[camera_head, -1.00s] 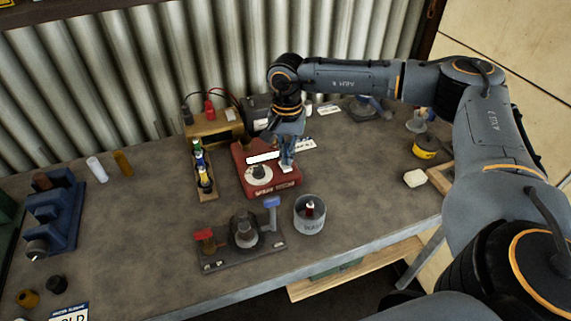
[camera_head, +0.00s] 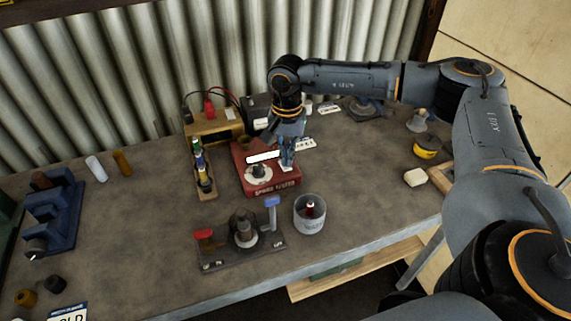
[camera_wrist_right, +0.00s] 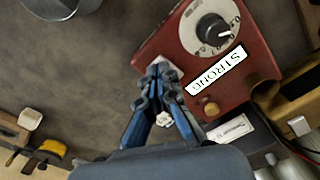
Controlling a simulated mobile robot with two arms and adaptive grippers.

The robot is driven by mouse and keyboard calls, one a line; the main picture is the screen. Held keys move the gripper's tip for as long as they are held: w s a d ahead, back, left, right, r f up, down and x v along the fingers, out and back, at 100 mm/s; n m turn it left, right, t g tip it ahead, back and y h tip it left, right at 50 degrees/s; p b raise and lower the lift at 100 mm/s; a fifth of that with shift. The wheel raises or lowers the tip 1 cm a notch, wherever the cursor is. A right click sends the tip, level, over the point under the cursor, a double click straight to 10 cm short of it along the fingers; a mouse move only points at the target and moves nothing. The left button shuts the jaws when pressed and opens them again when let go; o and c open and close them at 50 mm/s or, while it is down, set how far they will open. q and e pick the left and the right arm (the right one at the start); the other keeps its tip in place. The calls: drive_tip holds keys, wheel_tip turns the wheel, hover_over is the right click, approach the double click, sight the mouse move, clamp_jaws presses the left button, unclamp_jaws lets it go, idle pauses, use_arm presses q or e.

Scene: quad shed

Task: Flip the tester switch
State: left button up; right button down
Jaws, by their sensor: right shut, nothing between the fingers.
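The spark tester (camera_head: 250,182) is a red box on the bench, with a round white dial and black knob (camera_head: 259,173) and a white strip on top. In the right wrist view its dial (camera_wrist_right: 212,30) and a "STRONG" label (camera_wrist_right: 217,70) show on the red top (camera_wrist_right: 172,45). My right gripper (camera_head: 287,163) is over the tester's right side, pointing down. In the wrist view its blue fingers (camera_wrist_right: 158,70) are shut and empty at a pale plate on the tester's edge. The fingers hide most of this plate, and I cannot make out the switch lever or contact. My left gripper is out of view.
A metal can (camera_head: 310,222) and a dark fixture (camera_head: 243,245) with red and blue uprights stand in front. A bottle rack (camera_head: 207,190) is left of the tester; a wooden box with cables (camera_head: 214,128) is behind.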

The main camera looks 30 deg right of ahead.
drive_tip(key=shift+s+f+b, duration=0.1)
drive_tip(key=shift+f+b, duration=0.5)
drive_tip(key=shift+f, duration=0.25)
drive_tip(key=shift+r, duration=0.1)
idle(0.3)
drive_tip(key=shift+r+p, duration=0.7)
drive_tip(key=shift+r, duration=0.15)
drive_tip(key=shift+r+p, duration=1.55)
drive_tip(key=shift+r, duration=1.05)
